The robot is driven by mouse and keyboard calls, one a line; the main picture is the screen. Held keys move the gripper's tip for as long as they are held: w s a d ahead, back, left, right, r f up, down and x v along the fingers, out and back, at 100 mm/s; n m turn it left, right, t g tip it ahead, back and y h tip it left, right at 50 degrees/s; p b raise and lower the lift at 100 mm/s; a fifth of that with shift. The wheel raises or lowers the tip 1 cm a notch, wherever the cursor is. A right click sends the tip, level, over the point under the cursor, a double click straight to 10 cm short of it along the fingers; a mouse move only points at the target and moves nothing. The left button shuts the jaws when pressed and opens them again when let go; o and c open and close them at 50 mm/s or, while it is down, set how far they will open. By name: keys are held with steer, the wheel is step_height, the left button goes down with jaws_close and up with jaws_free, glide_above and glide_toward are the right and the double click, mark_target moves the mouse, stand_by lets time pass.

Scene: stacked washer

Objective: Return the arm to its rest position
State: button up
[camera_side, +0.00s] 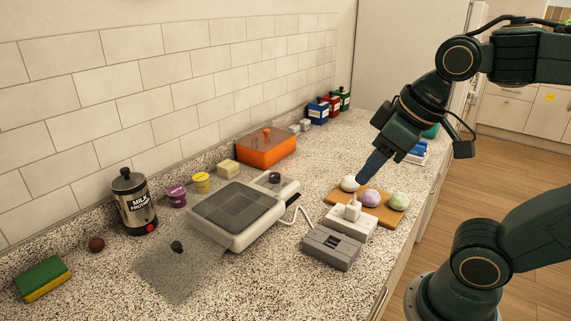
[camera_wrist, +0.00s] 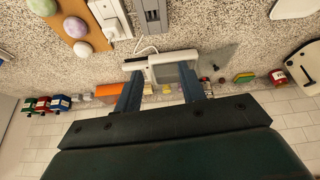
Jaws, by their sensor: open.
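My gripper (camera_side: 363,180) hangs from my dark green arm above the right part of the speckled counter (camera_side: 290,280). In the side view its blue-grey fingers overlap the area of the wooden board, pointing down and slightly left; how high they are is hard to tell. In the wrist view my gripper (camera_wrist: 160,70) has its two fingers spread wide apart. Nothing is held between them; the white and grey appliance (camera_wrist: 172,68) shows in the gap beyond the tips.
A wooden board (camera_side: 388,213) holds white, purple and green balls. Beside it stand a white device (camera_side: 345,224) and a grey box (camera_side: 331,247). The appliance (camera_side: 262,228), frother (camera_side: 135,208) and orange container (camera_side: 268,150) stand further left. Open floor (camera_side: 500,180) lies right of the counter.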

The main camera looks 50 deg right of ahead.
steer(key=shift+s+d+f+m, duration=0.25)
steer(key=shift+s+f+m, duration=0.25)
steer(key=shift+s+f, duration=0.4)
